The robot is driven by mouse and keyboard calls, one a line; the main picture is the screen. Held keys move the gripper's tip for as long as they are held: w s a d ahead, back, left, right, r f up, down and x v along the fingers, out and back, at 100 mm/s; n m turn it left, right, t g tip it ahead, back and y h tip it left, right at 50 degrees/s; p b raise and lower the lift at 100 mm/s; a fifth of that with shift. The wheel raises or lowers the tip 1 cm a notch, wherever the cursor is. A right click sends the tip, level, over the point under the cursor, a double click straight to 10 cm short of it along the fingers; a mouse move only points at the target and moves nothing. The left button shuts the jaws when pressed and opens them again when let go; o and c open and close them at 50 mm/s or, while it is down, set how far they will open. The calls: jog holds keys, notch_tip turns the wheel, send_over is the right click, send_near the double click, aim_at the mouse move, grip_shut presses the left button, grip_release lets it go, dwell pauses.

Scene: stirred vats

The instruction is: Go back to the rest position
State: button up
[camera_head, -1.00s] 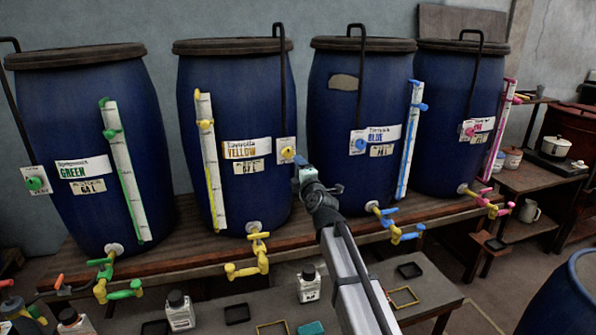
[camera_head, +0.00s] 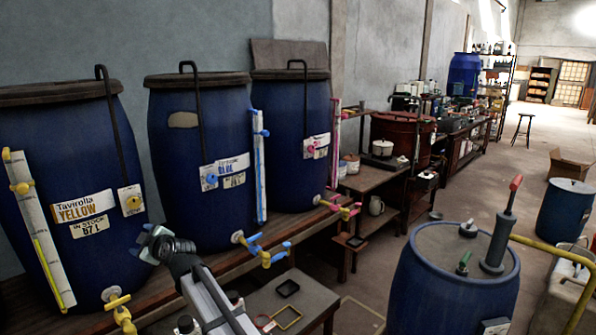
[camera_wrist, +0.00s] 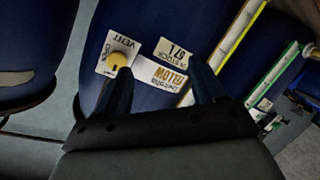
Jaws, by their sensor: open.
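My gripper (camera_head: 146,243) is in front of the lower right side of the blue vat labelled YELLOW (camera_head: 72,185). In the wrist view my gripper's two fingers (camera_wrist: 163,92) are spread apart with nothing between them. Past them show the vat's yellow vent knob (camera_wrist: 119,60) on its white plate and the upside-down YELLOW label (camera_wrist: 171,77). I cannot tell the exact gap between the fingers and the vat.
The BLUE vat (camera_head: 185,135) and a pink-marked vat (camera_head: 290,100) stand to the right on the wooden bench (camera_head: 215,262). A low table (camera_head: 318,300) holds small trays. A blue drum with a pump (camera_head: 450,290) stands at right front.

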jog(key=s+d+f+m+g+h, duration=0.2)
jog(key=s+d+f+m, duration=0.25)
jog(key=f, duration=0.35)
jog(key=s+d+f+m+g+h, duration=0.3)
jog(key=s+f+m, duration=0.15)
jog(key=f, duration=0.35)
jog(key=s+d+f+m+g+h, duration=0.25)
jog(key=s+d+f, duration=0.25)
jog(key=d+f, duration=0.7)
jog(key=s+d+f+m+g+h, duration=0.15)
jog(key=s+d+f+h, duration=0.3)
jog(key=d+f, duration=0.8)
jog(key=s+d+f+m+g, duration=0.2)
jog(key=s+d+f+g, duration=0.1)
jog(key=s+d+f, duration=0.7)
jog(key=s+d+f+m+g, duration=0.3)
jog(key=s+d+f, duration=0.8)
jog(key=s+d, duration=0.8)
jog(key=shift+s+d+f+m+g, duration=0.15)
jog(key=shift+s+m+g, duration=0.15)
jog(key=shift+g, duration=0.2)
